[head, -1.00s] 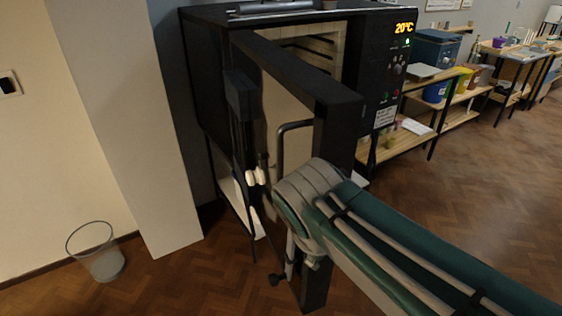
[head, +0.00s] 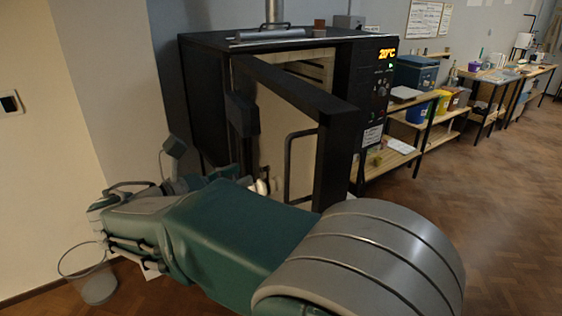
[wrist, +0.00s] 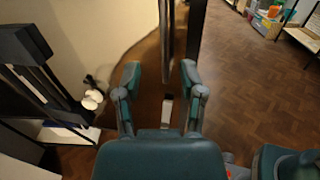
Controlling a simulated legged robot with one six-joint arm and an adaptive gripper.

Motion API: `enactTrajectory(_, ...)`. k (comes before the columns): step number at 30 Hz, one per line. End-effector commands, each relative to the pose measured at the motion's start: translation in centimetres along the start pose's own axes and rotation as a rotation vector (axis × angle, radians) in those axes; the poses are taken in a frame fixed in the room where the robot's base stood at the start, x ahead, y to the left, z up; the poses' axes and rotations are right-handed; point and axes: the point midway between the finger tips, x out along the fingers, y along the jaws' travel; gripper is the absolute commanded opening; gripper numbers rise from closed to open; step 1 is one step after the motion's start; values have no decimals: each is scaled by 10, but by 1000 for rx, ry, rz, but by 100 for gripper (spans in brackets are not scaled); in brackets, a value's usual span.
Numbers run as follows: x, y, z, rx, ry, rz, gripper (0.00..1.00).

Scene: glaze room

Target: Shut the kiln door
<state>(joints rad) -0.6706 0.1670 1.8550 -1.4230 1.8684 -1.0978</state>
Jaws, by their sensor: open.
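The kiln (head: 205,95) stands at the middle of the head view, its black door (head: 338,155) swung open toward me. Part of the chamber shows above the door's top edge. A bent grey bar handle (head: 290,165) is on the door's pale face. In the wrist view the handle (wrist: 166,40) runs upright, in line with the gap between my fingers. My gripper (wrist: 161,78) is open, with nothing held between its fingers. I cannot tell whether it touches the handle. In the head view my arm hides the lower door, and the fingers are not clear there.
A wire waste bin (head: 98,285) stands at lower left beside the wall. Shelves with tubs (head: 430,108) line the right wall. The wooden floor at right is clear.

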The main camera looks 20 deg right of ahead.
Motion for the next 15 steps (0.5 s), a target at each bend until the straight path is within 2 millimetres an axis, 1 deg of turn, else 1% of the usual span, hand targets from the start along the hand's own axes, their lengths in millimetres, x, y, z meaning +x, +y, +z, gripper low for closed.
enactTrajectory(1,10,-2,1,2,2,-6,52)
enactTrajectory(6,42,-2,0,3,3,-8,52)
enactTrajectory(15,85,0,0,1,-1,-5,52)
